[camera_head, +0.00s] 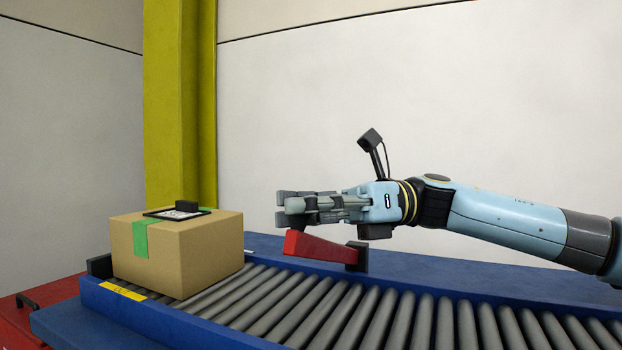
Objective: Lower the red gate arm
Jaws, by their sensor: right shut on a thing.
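The red gate arm (318,248) extends from a dark pivot block (357,257) on the conveyor's far side, out over the rollers towards the left of the picture. Its free end sits slightly higher in the picture than its pivot end. My right gripper (290,208) comes in from the right, directly above the free end of the gate arm, and is shut on it. The fingers hide the top of that end, so the exact contact cannot be seen. My left gripper is not in view.
A cardboard box (180,250) with green tape and a dark-framed label stands on the roller conveyor (400,318), left of the gate arm. The rollers right of the gate are clear. A yellow post (180,100) rises behind the box. A red surface (50,318) is at lower left.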

